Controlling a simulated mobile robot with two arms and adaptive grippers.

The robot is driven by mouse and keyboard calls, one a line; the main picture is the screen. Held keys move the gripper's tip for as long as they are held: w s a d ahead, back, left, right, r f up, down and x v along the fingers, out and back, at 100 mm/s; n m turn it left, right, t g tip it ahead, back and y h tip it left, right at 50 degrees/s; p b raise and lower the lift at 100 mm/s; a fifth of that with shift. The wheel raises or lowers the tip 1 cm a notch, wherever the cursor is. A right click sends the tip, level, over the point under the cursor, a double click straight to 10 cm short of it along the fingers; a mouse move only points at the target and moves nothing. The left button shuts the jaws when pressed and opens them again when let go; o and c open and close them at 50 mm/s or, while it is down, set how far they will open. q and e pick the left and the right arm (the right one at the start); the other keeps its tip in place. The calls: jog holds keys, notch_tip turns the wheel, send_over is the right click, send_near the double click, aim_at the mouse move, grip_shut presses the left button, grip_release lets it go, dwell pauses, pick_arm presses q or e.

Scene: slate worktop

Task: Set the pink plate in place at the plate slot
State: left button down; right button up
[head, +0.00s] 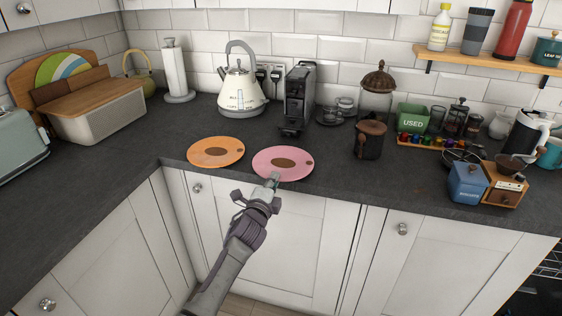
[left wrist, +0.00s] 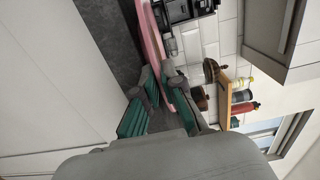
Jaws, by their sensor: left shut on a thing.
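The pink plate (head: 263,161), round with a brown centre and a small brown spot at its right, is at the front of the dark worktop, right of the orange plate (head: 200,158). My left gripper (head: 272,181) is shut on its front rim. In the left wrist view the pink plate (left wrist: 151,34) shows edge-on as a thin pink band running to the green-padded fingers (left wrist: 163,98). I cannot tell whether the plate touches the worktop or is slightly raised. I cannot make out a separate plate slot. My right gripper is not in view.
Behind stand a cream kettle (head: 241,92) and a black coffee machine (head: 297,97). Bare worktop (head: 335,175) lies between the pink plate and the jar.

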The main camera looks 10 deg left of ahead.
pick_arm(q)
notch_tip(320, 180, up, 3)
jog(key=shift+p, duration=1.2)
jog(key=s+r+p, duration=0.3)
jog(key=s+p, duration=0.4)
jog(key=s, duration=0.3)
jog(key=shift+a, duration=0.2)
